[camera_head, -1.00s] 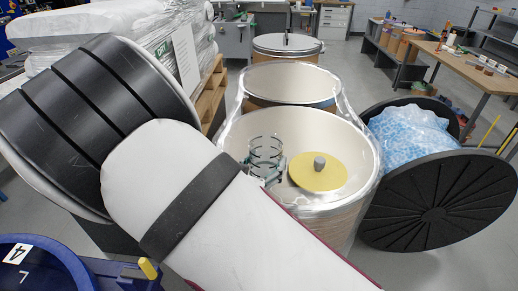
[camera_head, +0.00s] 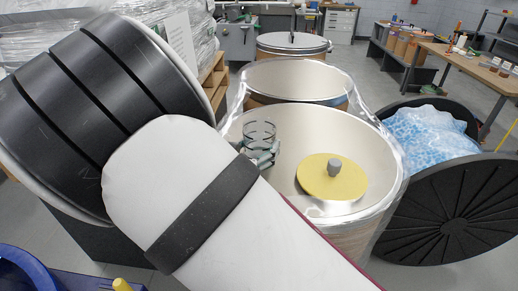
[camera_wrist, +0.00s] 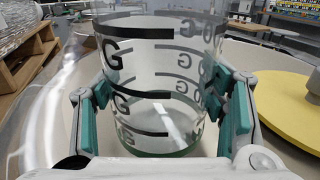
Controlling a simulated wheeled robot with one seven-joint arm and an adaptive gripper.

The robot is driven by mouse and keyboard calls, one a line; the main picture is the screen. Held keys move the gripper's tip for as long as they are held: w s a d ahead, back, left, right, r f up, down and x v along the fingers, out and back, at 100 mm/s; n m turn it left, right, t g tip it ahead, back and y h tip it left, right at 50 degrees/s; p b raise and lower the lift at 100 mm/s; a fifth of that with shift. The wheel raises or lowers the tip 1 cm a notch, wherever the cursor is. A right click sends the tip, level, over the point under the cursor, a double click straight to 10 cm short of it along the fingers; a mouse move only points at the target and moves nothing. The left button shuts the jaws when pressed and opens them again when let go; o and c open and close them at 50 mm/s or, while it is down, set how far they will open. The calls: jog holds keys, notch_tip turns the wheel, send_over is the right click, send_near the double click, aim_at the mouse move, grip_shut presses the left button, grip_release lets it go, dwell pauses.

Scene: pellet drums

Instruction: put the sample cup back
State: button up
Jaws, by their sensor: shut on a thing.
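The sample cup (camera_wrist: 160,85) is a clear cylinder with dark ring marks and letters G. In the wrist view it stands between the two teal finger pads of my gripper (camera_wrist: 165,100), which is shut on it. In the head view the cup (camera_head: 259,132) shows upright above the left part of the open front drum (camera_head: 378,190). My gripper (camera_head: 262,155) is at its lower side, partly hidden by my arm. The cup looks empty.
A yellow disc with a grey knob (camera_head: 325,180) lies inside the front drum. A second open drum (camera_head: 300,80) and a lidded drum (camera_head: 290,43) stand behind. A black slatted disc (camera_head: 455,215) and a bin with a blue-white bag (camera_head: 430,130) stand right. Wooden pallets (camera_wrist: 25,60) are left.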

jog(key=shift+f, duration=0.1)
jog(key=shift+f, duration=0.1)
jog(key=o, duration=1.4)
jog(key=shift+c, duration=0.2)
jog(key=v, duration=1.2)
